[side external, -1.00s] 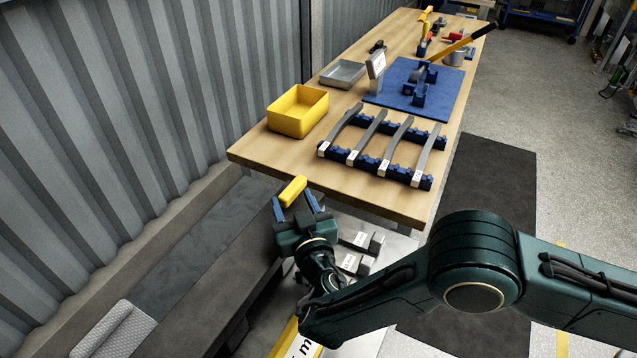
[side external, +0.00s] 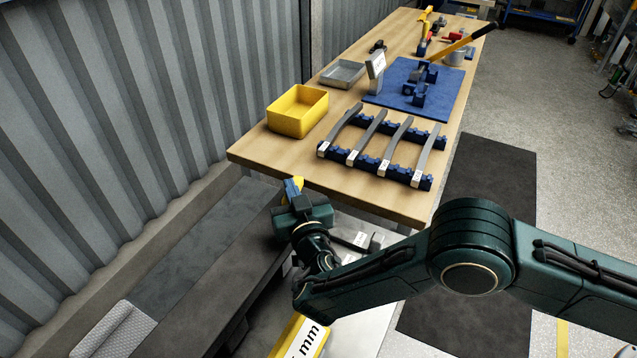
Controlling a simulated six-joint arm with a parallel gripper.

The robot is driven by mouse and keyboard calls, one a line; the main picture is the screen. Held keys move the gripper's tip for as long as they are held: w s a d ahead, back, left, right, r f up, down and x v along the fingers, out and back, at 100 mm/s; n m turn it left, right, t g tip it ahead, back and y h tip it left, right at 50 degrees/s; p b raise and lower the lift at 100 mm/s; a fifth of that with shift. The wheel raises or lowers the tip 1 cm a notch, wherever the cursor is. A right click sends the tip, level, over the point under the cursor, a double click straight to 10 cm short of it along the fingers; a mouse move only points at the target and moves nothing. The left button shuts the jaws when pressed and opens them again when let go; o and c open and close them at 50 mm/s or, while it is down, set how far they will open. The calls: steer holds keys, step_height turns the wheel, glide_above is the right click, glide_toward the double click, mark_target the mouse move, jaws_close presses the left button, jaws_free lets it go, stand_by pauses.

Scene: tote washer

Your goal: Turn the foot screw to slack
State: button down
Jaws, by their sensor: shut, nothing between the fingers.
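My gripper (side external: 291,186) is at the near left corner of the wooden bench, with its blue fingers drawn together and nothing held. A small yellow part (side external: 299,182) shows just beside and behind the fingertips. Most of it is hidden by my gripper, and I cannot tell whether the fingers touch it. I cannot make out a foot screw for certain; whether the yellow part belongs to it is unclear.
The bench (side external: 275,156) carries a yellow bin (side external: 297,118), a blue rack (side external: 427,183) with several grey strips, a grey tray (side external: 343,75) and a blue plate (side external: 440,97) with a yellow-handled lever. A corrugated wall (side external: 130,90) stands at the left. A dark floor mat (side external: 485,200) lies right.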

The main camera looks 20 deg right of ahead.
steer(key=c, duration=1.3)
jaws_free()
steer(key=shift+d+f, duration=0.25)
steer(key=shift+f, duration=0.2)
steer(key=shift+c, duration=0.2)
steer(key=shift+o, duration=0.7)
steer(key=shift+a, duration=0.1)
steer(key=shift+r, duration=0.15)
steer(key=shift+s+a+r, duration=0.15)
steer(key=shift+s+a, duration=1.35)
steer(key=shift+s+a+r, duration=0.1)
steer(key=shift+s+a, duration=1.35)
steer(key=shift+r, duration=0.15)
step_height(320, 180, up, 20)
